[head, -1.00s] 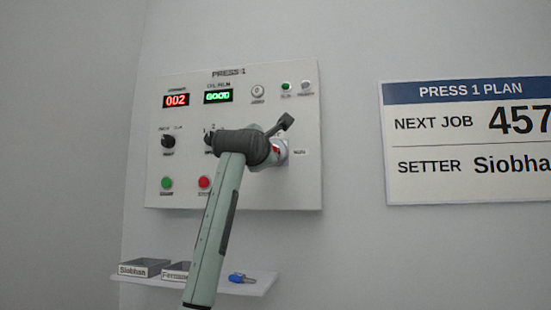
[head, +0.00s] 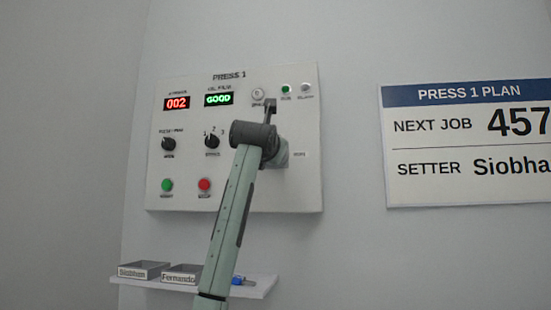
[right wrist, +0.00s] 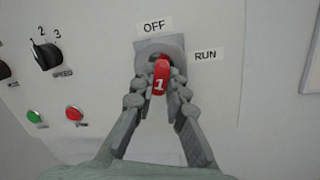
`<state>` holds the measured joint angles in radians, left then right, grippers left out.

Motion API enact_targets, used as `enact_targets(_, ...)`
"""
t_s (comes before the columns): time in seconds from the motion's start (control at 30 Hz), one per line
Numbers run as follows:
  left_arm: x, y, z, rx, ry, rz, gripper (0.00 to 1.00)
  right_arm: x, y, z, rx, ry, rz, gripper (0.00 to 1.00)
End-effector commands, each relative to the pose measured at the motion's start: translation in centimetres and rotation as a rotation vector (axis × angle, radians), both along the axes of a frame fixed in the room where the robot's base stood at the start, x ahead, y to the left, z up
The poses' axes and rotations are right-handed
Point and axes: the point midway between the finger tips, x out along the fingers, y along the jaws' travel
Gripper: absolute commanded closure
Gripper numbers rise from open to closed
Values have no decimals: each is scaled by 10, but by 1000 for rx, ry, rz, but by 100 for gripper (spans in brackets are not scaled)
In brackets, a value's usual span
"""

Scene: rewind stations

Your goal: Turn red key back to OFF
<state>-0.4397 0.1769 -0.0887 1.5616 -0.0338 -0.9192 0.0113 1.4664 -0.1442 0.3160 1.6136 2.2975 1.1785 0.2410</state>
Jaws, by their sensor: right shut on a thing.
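The red key (right wrist: 160,76), marked with a 1, sits in a grey round lock (right wrist: 158,47) on the panel. In the right wrist view its head stands roughly upright, in line with the OFF label (right wrist: 154,27) above. The RUN label (right wrist: 206,55) is to the right. My right gripper (right wrist: 161,84) has its two fingers closed on the key's head from both sides. In the head view my right wrist covers the key and most of the lock. My left gripper is not in view.
The PRESS 1 panel (head: 230,190) carries displays, knobs and green and red buttons. Below it a shelf (head: 262,287) holds trays marked Siobhan (head: 140,271) and Fernando (head: 180,281) and a blue item (head: 237,281), partly behind my arm. A plan sign (head: 440,180) hangs right.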

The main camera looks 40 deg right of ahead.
Motion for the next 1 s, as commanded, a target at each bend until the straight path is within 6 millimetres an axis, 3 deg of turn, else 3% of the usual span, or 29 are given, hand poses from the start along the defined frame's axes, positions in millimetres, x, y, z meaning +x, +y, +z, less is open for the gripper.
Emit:
enact_targets(0.27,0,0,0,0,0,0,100,0,0,0,-11,14,-1,100)
enact_targets(0.53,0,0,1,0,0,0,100,-2,-2,4,-270,317,-1,100)
enact_targets(0.57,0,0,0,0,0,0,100,-1,-1,2,-262,309,0,84)
enact_targets(0.73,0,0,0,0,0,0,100,-1,-1,2,-259,304,0,63)
enact_targets(1.0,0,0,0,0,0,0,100,-1,-1,2,-257,302,0,63)
